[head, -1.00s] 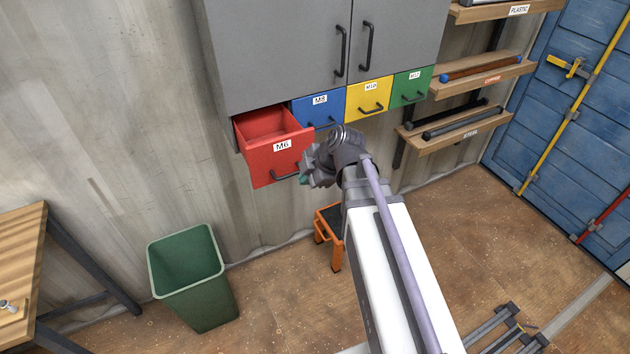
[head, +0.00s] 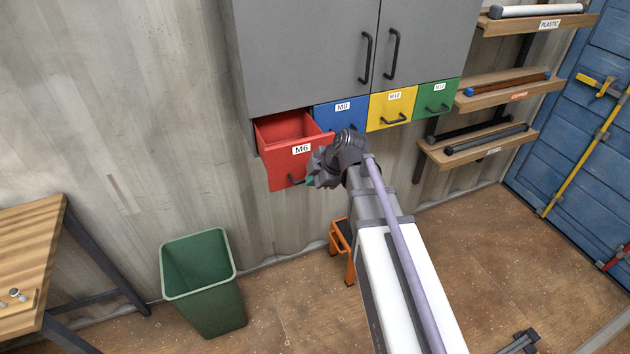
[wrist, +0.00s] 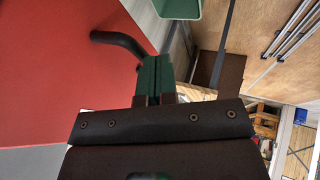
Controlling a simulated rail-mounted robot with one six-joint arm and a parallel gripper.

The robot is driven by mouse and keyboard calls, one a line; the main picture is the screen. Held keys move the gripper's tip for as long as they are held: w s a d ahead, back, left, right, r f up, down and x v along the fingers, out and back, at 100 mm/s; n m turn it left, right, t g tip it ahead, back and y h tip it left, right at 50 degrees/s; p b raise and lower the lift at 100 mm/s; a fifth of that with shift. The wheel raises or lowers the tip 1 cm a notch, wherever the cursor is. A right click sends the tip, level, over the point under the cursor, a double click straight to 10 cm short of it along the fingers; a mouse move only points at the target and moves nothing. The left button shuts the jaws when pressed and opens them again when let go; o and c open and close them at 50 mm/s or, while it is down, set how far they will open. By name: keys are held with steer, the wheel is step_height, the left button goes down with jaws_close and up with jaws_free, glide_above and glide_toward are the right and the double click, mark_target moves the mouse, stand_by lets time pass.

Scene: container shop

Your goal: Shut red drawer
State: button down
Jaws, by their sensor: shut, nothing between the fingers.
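The red drawer (head: 279,172), labelled M6, is pulled out below the grey cabinet at the left end of the drawer row. Its inside looks empty from here. Its dark handle (head: 293,180) is on the front face, and my arm end partly covers that face's right side. My gripper (head: 311,182) is beside the handle at the right of the drawer front. In the wrist view, my gripper's green fingers (wrist: 153,77) are shut together with nothing between them. The red front (wrist: 60,70) fills the left, and the handle (wrist: 120,44) curves close to the fingertips; contact is unclear.
Blue (head: 337,114), yellow (head: 391,108) and green (head: 436,97) drawers sit shut to the right. A green bin (head: 205,285) stands on the floor at left, near a wooden bench (head: 30,240). An orange step stool (head: 340,240) is below my arm.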

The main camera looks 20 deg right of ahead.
steer(key=w, duration=0.5)
steer(key=w+a, duration=0.1)
steer(key=w, duration=0.4)
steer(key=w+a, duration=0.1)
steer(key=w, duration=0.4)
steer(key=shift+w, duration=0.4)
steer(key=shift+w+a+r, duration=0.1)
steer(key=shift+w, duration=0.1)
